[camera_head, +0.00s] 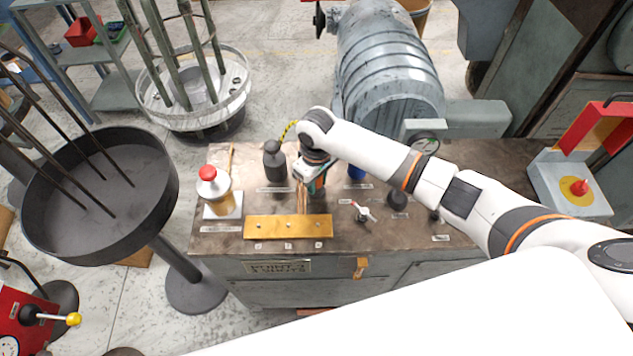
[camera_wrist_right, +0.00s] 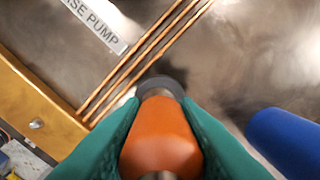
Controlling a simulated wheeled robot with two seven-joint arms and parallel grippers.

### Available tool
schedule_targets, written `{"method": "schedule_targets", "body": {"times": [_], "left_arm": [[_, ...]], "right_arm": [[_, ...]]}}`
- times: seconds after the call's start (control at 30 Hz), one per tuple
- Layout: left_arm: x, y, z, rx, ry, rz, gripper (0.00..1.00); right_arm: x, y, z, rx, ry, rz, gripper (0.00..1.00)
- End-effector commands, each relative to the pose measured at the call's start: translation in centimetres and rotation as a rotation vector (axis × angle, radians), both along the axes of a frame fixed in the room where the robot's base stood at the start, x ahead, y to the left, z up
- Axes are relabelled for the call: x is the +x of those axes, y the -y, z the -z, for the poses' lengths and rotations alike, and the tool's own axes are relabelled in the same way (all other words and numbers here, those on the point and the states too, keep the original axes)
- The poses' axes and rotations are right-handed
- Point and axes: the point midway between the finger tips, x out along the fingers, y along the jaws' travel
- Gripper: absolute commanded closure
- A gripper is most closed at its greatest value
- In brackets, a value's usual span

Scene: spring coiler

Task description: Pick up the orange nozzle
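The orange nozzle (camera_wrist_right: 161,140) shows in the right wrist view, with a dark collar at its far end and a metal tip at its near end. My right gripper (camera_wrist_right: 160,108) has a green finger on each side, pressed close to it with no visible gap. In the head view my right gripper (camera_head: 313,183) reaches down over the middle of the bench and hides the nozzle. I cannot tell whether the nozzle still touches the bench top. My left gripper is not in view.
Thin copper rods (camera_wrist_right: 145,60) lie beside the nozzle on the bench (camera_head: 395,232). A blue object (camera_wrist_right: 285,140) stands to the right. A brass plate (camera_head: 288,227), a dark bottle (camera_head: 274,160) and a red-capped bottle (camera_head: 215,190) stand nearby. A large grey motor (camera_head: 388,75) is behind.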

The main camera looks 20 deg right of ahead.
Motion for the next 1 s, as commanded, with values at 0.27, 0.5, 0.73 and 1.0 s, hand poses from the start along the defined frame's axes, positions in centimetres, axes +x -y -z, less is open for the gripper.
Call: {"method": "schedule_targets", "body": {"times": [0.27,0.5,0.73,1.0], "left_arm": [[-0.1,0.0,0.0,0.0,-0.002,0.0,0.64],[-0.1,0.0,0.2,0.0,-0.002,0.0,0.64],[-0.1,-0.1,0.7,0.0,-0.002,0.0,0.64],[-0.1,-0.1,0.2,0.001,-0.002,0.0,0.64]], "right_arm": [[0.1,0.0,-0.1,0.001,0.002,0.0,1.0],[0.1,0.0,-1.9,0.002,0.005,-0.001,1.0],[0.2,-0.1,-6.6,0.003,0.006,-0.002,1.0],[0.1,0.0,-10.5,0.002,0.002,0.0,1.0]]}}
